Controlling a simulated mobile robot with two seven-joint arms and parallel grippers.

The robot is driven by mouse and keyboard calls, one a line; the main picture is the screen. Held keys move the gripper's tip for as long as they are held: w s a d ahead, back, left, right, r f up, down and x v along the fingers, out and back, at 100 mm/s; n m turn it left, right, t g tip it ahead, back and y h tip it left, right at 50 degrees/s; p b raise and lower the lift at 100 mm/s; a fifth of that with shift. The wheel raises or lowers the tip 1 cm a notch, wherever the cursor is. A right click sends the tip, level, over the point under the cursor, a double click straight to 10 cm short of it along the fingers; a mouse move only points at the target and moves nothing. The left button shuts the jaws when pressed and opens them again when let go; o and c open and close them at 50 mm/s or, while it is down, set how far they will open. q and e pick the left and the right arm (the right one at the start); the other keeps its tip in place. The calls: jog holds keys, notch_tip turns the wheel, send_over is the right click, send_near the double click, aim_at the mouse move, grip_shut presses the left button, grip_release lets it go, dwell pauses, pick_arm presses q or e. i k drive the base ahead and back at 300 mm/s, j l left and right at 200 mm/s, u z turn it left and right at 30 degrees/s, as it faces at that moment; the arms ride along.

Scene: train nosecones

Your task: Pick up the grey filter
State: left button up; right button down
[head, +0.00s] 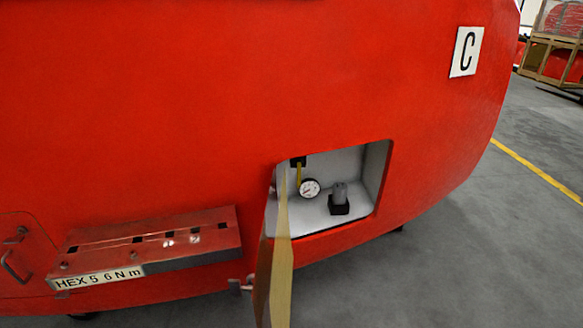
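A small grey filter (340,193) stands upright on a black base (339,207) inside an open recess in the red nosecone. It is right of the middle of the head view. The recess (376,165) has light grey walls and floor. No gripper shows in the head view, so I cannot see how either one stands. Nothing visible touches the filter.
A gauge (309,188) and a yellow strip (299,176) sit left of the filter. A tan door panel (281,270) hangs open at the recess's left edge. A red tool shelf (150,240) juts out at left. Grey floor (470,250) is clear at right.

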aim_at(340, 189)
jog(key=j+z, duration=0.25)
jog(key=j, duration=0.3)
jog(key=j+z, duration=0.25)
jog(key=j, duration=0.25)
jog(key=k+j+z, duration=0.1)
jog(key=j+z, duration=0.15)
jog(key=j, duration=0.25)
jog(key=i+l+u, duration=0.25)
jog(key=l+u, duration=0.25)
jog(key=i+l+u, duration=0.15)
jog(key=l+u, duration=0.35)
jog(key=l, duration=0.25)
jog(key=l+u, duration=0.5)
jog(key=l, duration=0.2)
jog(key=k+l+u, duration=0.1)
jog(key=l+u, duration=0.4)
jog(key=l, duration=0.25)
